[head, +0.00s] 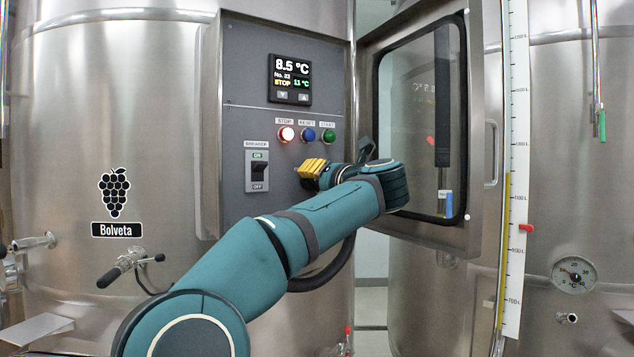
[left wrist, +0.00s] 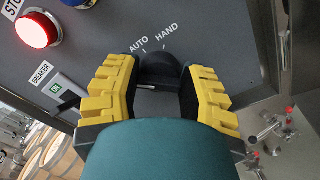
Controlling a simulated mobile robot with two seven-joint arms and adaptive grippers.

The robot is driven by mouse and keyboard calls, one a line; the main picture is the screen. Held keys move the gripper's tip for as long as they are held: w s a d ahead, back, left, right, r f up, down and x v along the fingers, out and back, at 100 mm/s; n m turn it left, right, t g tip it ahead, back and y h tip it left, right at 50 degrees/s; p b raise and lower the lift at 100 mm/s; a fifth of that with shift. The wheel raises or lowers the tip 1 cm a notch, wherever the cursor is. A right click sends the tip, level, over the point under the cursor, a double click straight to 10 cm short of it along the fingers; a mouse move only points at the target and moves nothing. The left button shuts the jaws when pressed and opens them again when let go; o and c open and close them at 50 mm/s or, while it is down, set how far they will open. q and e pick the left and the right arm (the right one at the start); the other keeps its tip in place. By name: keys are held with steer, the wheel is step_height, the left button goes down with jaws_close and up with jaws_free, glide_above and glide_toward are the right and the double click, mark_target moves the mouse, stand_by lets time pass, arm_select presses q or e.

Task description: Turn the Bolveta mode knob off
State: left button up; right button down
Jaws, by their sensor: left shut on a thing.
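The Bolveta mode knob (left wrist: 160,68) is a round black knob on the grey control panel (head: 240,130). It shows in the left wrist view between the yellow fingers of my left gripper (left wrist: 158,95). The labels AUTO and HAND are readable above it. Any other label, and the knob's pointing direction, I cannot make out. In the head view my left gripper (head: 312,170) is at the panel below the buttons and hides the knob. It is shut on the knob. My right gripper is not in view.
A breaker switch (head: 257,171) is left of my gripper. A lit red STOP button (head: 286,134), blue RESET button (head: 308,135) and green START button (head: 328,136) are above, under a display (head: 290,79). The panel's windowed door (head: 478,130) stands open at right.

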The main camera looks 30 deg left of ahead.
arm_select(q)
steer(key=o, duration=1.2)
steer(key=v, duration=1.2)
steer(key=shift+s, duration=0.1)
